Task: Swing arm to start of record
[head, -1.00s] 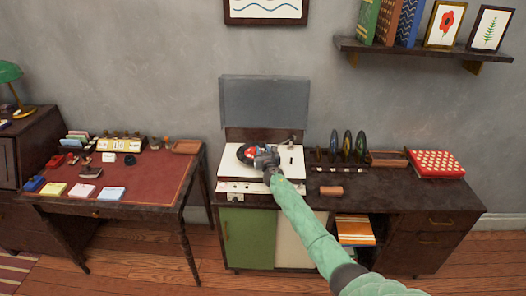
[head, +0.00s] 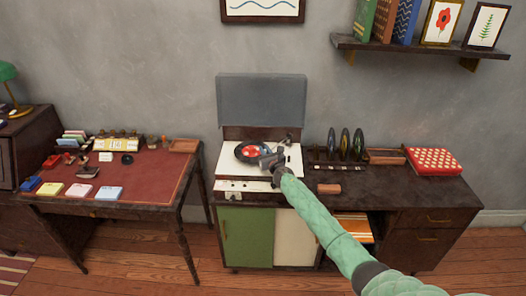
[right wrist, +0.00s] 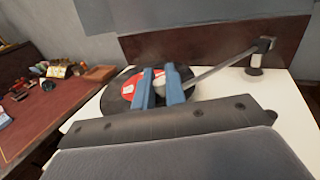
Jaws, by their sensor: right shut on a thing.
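The record player (head: 230,168) stands open on the cabinet, with a black record (head: 245,151) with a red label on its platter. The record also shows in the right wrist view (right wrist: 118,98), partly behind my fingers. The tonearm (right wrist: 222,66) runs from its pivot at the back right down to my right gripper (right wrist: 160,88). Its head end sits between the two blue fingertips, which are shut on it over the record. In the head view my right gripper (head: 270,160) is at the record's right front. Whether the needle touches the record is hidden. My left gripper is not in view.
The grey lid (head: 262,102) stands raised behind the deck. A rack of upright records (head: 345,143), a wooden tray (head: 386,157) and a red patterned box (head: 434,161) stand to the right. A small brown block (head: 329,189) lies in front. The desk (head: 150,180) on the left holds stationery.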

